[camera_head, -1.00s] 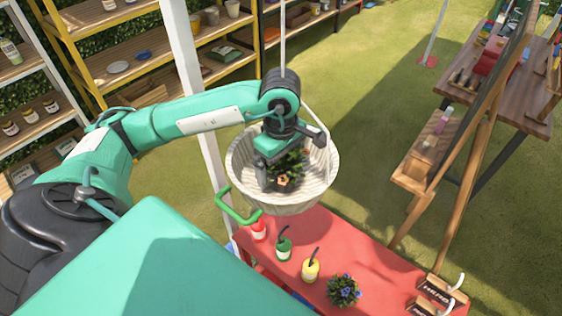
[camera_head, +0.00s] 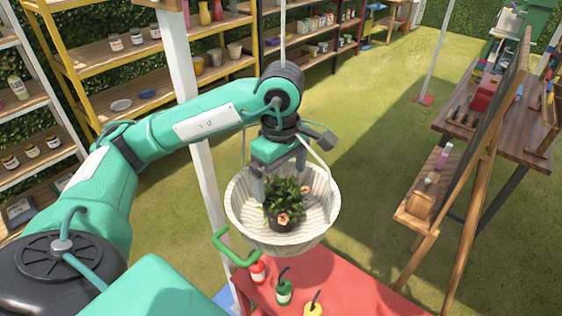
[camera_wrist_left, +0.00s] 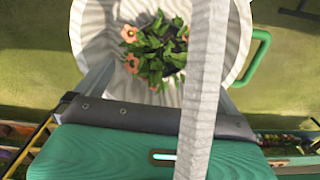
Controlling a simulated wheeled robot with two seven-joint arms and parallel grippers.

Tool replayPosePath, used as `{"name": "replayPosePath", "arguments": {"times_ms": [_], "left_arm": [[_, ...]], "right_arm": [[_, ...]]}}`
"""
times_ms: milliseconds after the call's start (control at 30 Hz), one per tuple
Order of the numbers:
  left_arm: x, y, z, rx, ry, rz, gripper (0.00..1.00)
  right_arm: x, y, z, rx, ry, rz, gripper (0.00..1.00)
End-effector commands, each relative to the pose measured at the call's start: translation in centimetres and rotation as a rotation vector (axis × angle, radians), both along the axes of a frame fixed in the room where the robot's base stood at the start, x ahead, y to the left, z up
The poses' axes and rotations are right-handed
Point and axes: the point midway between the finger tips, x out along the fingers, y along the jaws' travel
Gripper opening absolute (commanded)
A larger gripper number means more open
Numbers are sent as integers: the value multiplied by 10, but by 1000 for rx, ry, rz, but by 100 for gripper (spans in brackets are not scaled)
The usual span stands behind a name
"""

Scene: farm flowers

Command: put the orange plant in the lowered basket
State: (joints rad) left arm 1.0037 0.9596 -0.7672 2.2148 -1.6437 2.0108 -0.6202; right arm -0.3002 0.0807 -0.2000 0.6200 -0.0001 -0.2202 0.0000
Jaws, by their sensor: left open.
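The orange plant (camera_head: 287,203), a dark pot with green leaves and a few orange flowers, stands upright inside the white ribbed hanging basket (camera_head: 245,223). My left gripper (camera_head: 279,187) is directly above the basket, open, with its fingers around the top of the plant. In the left wrist view the orange plant (camera_wrist_left: 158,48) lies beyond the gripper, inside the basket (camera_wrist_left: 92,22), and a pale basket strap (camera_wrist_left: 205,70) crosses in front of the gripper. The pot's base is partly hidden by leaves there. My right gripper does not show.
A green handle (camera_head: 230,248) is beside the basket's lower left. A red table (camera_head: 345,280) below holds red, green and yellow bottles. A white post (camera_head: 205,170) stands left of the basket, and a wooden easel (camera_head: 470,180) stands to the right. Grass between is open.

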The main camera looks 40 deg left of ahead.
Motion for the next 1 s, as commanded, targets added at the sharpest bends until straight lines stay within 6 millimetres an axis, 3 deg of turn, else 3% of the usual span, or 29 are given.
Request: {"name": "replayPosePath", "arguments": {"times_ms": [433,1000], "left_arm": [[0,0,37,1,-2,1,100],[0,0,40,0,1,1,100]], "right_arm": [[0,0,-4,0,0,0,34],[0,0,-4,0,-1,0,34]]}}
